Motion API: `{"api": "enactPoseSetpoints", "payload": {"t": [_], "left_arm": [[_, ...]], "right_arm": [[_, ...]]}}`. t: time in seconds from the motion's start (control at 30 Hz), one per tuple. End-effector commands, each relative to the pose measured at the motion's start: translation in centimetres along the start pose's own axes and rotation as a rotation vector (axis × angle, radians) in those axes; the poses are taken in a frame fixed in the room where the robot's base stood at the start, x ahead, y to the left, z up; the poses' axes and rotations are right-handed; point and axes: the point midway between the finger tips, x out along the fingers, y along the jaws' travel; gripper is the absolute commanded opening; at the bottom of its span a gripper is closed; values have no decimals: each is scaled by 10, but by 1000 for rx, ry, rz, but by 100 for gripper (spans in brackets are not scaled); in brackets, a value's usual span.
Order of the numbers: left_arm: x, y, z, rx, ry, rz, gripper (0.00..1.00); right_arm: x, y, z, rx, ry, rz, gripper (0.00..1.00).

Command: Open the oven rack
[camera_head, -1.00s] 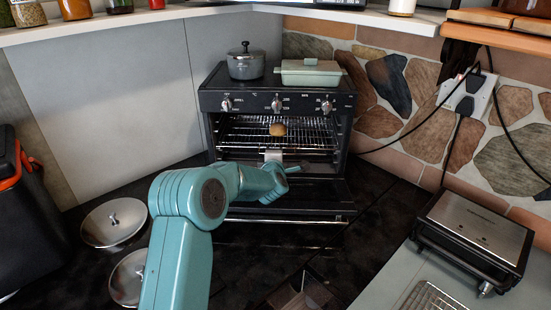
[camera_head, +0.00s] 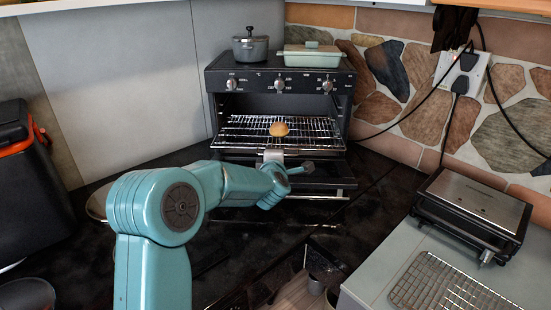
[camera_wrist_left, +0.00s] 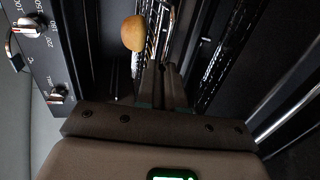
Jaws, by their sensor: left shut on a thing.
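The black oven (camera_head: 279,78) stands at the back with its door (camera_head: 325,188) folded down. Its wire rack (camera_head: 245,135) juts out of the cavity above the door, with a round brown bun (camera_head: 279,129) on it. My left gripper (camera_head: 273,156) is at the middle of the rack's front edge, shut on it. In the left wrist view, the fingers (camera_wrist_left: 163,82) meet the rack's wires (camera_wrist_left: 158,38) near the bun (camera_wrist_left: 133,33). The exact grip on the wire is partly hidden. My right gripper is not in view.
A grey pot (camera_head: 250,47) and a green lidded dish (camera_head: 312,54) stand on the oven. A steel grill appliance (camera_head: 475,212) and a wire cooling rack (camera_head: 445,285) are on the right counter. A black box with orange trim (camera_head: 30,180) stands at left.

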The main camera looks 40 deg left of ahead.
Motion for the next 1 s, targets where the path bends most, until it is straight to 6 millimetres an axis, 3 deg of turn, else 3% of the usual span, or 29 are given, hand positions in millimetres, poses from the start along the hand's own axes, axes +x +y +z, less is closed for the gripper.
{"api": "enactPoseSetpoints", "payload": {"t": [0.13,0.23,0.63,0.77,1.0], "left_arm": [[0,2,2,1,-4,3,0],[0,2,2,1,-4,3,32],[-12,1,0,-1,-2,4,32],[-37,0,1,-1,-4,5,32],[-102,0,1,-1,-5,6,32]], "right_arm": [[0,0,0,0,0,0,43],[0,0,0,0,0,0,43],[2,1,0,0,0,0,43],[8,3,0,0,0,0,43],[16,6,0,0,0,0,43]]}}
